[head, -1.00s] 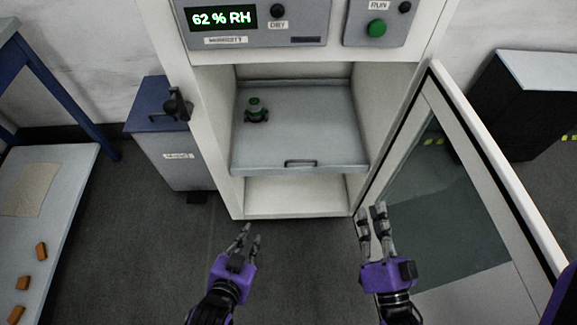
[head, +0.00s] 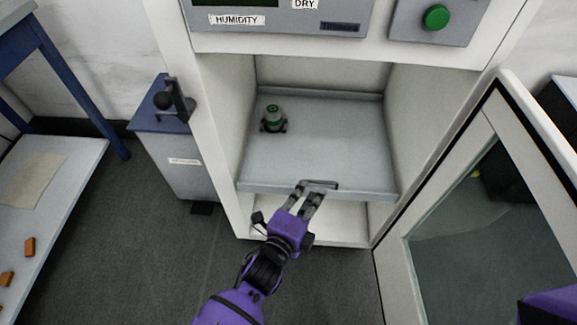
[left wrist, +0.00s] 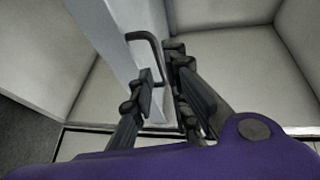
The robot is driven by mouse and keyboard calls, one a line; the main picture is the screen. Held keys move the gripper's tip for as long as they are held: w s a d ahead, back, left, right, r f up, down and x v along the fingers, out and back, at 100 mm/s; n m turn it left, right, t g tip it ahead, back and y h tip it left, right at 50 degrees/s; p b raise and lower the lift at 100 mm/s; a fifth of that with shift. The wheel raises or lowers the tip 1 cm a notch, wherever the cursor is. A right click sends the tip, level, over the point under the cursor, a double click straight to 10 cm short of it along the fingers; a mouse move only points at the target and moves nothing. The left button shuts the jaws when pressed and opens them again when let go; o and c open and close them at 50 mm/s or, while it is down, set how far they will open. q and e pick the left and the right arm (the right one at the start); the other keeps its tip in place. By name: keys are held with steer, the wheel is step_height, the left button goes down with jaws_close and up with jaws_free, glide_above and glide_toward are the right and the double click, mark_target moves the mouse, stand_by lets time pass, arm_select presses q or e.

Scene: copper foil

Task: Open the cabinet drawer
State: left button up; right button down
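The cabinet drawer (head: 340,150) is a grey tray-like shelf inside the white cabinet, with a dark bar handle (head: 322,184) on its front edge. My left gripper (head: 309,192) reaches up to the handle from below. In the left wrist view the handle (left wrist: 143,36) runs down between the spread fingers of my left gripper (left wrist: 160,82), with a gap still showing between them. The fingers partly hide the handle in the head view. My right gripper is out of view.
A small green-topped object (head: 273,119) stands at the drawer's back left. The glass cabinet door (head: 480,215) stands open at the right. A blue-lidded bin (head: 180,150) is at the left, beyond a table (head: 60,190) with orange blocks.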

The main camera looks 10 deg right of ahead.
mark_target(316, 186)
arm_select(q)
steer(key=shift+b+x, duration=0.45)
steer(key=shift+x, duration=1.8)
steer(key=shift+a, duration=0.1)
jaws_close()
